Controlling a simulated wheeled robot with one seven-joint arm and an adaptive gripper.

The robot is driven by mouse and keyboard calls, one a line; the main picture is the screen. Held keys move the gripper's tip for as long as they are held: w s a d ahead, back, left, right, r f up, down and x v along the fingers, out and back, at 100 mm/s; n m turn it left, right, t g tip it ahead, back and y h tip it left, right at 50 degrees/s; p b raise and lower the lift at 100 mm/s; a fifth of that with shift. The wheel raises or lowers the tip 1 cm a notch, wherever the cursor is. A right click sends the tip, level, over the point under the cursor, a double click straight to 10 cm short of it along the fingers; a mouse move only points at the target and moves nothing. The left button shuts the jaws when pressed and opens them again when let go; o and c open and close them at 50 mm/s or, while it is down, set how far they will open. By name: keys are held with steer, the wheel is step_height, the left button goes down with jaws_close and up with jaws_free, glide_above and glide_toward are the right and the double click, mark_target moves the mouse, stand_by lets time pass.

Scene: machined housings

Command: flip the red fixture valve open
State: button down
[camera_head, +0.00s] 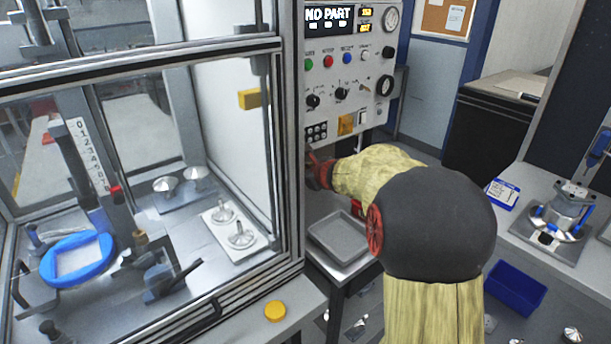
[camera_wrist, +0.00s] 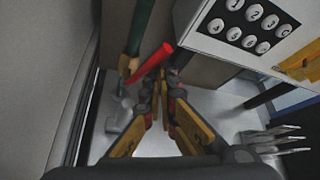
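The red valve lever (camera_wrist: 152,62) shows in the wrist view, slanting from upper right to lower left. It lies by a green pipe (camera_wrist: 140,25) and a grey pipe fitting (camera_wrist: 125,100). My gripper (camera_wrist: 159,82) has yellow and black fingers that converge, with their tips close together just below the lever. I cannot tell whether the tips touch it. Nothing is seen held between them. In the head view my gripper (camera_head: 318,172) is by the machine's right-hand frame post, under the control panel, and I cannot make out the valve there.
The control panel (camera_head: 350,75) stands above my gripper, and its keypad (camera_wrist: 248,22) is close at the upper right of the wrist view. The glass-sided enclosure (camera_head: 292,150) is on the left. A grey tray (camera_head: 338,238) lies below my arm. A blue bin (camera_head: 515,288) is at right.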

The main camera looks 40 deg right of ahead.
steer(key=shift+a+r+b, duration=0.25)
steer(key=shift+a+b, duration=0.05)
steer(key=shift+a, duration=0.6)
steer(key=s, duration=0.9)
steer(key=shift+s+a+p, duration=0.25)
steer(key=shift+a+p, duration=0.05)
steer(key=shift+a, duration=0.05)
stand_by(0.8)
